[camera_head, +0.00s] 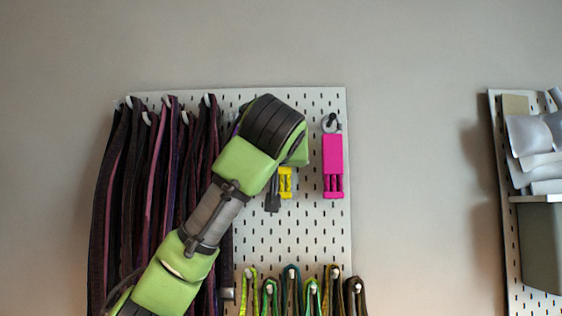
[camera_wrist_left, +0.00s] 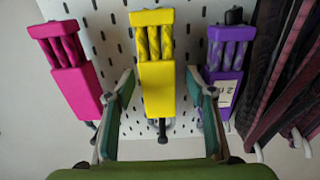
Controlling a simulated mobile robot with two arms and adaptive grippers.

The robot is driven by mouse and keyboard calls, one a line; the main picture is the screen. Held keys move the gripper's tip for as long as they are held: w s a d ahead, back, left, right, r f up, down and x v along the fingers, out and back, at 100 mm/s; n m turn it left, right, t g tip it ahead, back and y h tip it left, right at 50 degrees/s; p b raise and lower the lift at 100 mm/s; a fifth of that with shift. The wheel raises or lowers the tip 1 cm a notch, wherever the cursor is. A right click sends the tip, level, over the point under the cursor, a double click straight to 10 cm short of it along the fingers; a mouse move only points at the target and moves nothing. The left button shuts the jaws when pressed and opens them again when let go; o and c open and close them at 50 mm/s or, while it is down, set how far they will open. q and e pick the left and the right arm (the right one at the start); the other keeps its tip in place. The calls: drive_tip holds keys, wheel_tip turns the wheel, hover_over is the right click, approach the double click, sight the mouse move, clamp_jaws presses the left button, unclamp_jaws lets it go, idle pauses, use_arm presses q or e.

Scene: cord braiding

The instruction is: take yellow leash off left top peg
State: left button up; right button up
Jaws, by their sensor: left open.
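The yellow leash (camera_wrist_left: 157,80) hangs on the pegboard, in the middle of the left wrist view, between a pink one and a purple one. In the head view only its lower end (camera_head: 286,183) shows below my left arm; its top is hidden. My left gripper (camera_wrist_left: 160,78) is open, with one finger on each side of the yellow leash in the wrist view and gaps on both sides. I cannot tell how deep the leash sits between them. In the head view a dark finger of the left gripper (camera_head: 272,194) shows beside the yellow end. My right gripper is not in view.
The pink leash (camera_head: 332,165) hangs close to the right; the purple one (camera_wrist_left: 220,70) is close on the other side. Dark straps (camera_head: 120,190) crowd the board's left. Several coloured loops (camera_head: 292,290) hang below. A second board (camera_head: 502,200) stands far right.

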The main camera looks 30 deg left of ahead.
use_arm(q)
drive_tip(key=shift+d+r, duration=0.1)
drive_tip(key=shift+d, duration=0.1)
drive_tip(key=c, duration=1.3)
drive_tip(key=shift+a, duration=0.15)
